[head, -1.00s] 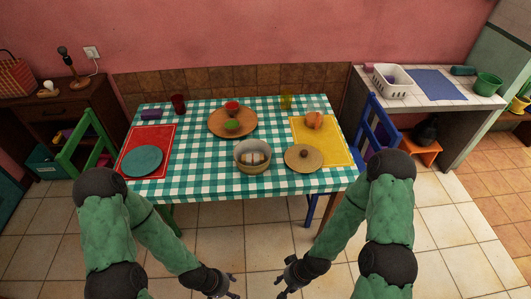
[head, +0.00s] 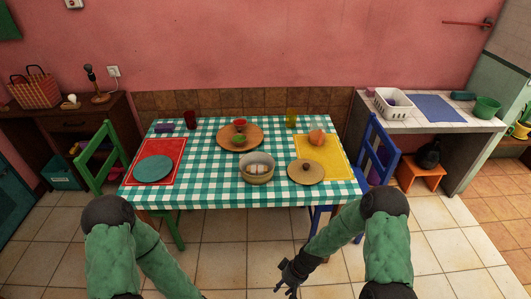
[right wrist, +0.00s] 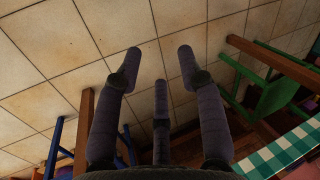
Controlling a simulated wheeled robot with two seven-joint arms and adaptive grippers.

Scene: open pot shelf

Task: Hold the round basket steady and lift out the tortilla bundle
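The round basket (head: 257,176) stands near the front edge of the table, in the middle. The pale tortilla bundle (head: 257,166) lies inside it, showing at the open top. A round wooden lid with a knob (head: 306,170) lies just right of the basket. My right gripper (head: 285,284) is low in front of the table, over the floor, apart from everything. In the right wrist view its fingers (right wrist: 160,70) are spread with nothing between them. My left arm reaches down at the left of the head view, and its gripper is out of the picture.
The checked table (head: 220,197) also holds a wooden plate (head: 257,143), a teal plate (head: 154,169) on a red mat, a yellow mat (head: 333,172) and cups. A green chair (head: 100,155) and a blue chair (head: 376,150) flank it. Floor in front is clear.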

